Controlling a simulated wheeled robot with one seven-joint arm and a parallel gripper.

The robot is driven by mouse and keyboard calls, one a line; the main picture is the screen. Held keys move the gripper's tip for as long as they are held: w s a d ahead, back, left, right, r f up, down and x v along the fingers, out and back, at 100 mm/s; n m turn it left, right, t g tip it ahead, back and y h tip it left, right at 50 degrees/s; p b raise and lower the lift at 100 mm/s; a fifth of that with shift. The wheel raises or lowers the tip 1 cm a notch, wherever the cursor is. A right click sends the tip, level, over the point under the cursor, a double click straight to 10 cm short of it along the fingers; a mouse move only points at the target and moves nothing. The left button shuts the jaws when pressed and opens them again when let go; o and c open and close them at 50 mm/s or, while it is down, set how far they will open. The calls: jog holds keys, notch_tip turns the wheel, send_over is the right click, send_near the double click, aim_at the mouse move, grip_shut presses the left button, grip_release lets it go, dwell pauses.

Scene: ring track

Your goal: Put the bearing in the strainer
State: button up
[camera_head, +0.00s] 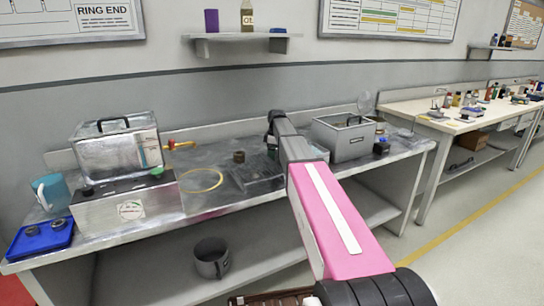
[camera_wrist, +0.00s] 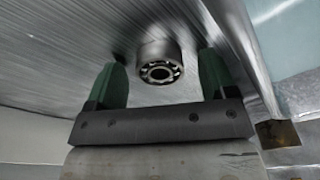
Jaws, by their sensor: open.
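The bearing (camera_wrist: 160,62) is a small steel ring with balls showing around its hole. In the wrist view it is on a brushed metal surface, between and just beyond the two green fingers of my gripper (camera_wrist: 164,72). The gripper is open, with gaps on both sides of the bearing. In the head view my arm hides the gripper's fingers, and I cannot make out the bearing. A dark mesh basket (camera_head: 258,173) lies on the bench left of my arm; I cannot tell whether it is the strainer.
The metal bench (camera_head: 200,208) holds a steel box with a lid (camera_head: 118,150), a yellow ring (camera_head: 201,180), a brown cylinder (camera_head: 239,156) and a blue tray (camera_head: 40,241). A grey bin (camera_head: 344,139) stands right of my arm. A dark pot (camera_head: 210,257) is on the lower shelf.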

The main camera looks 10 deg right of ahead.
jog(key=c, duration=1.2)
jog(key=shift+o, duration=0.2)
jog(key=shift+r, duration=0.1)
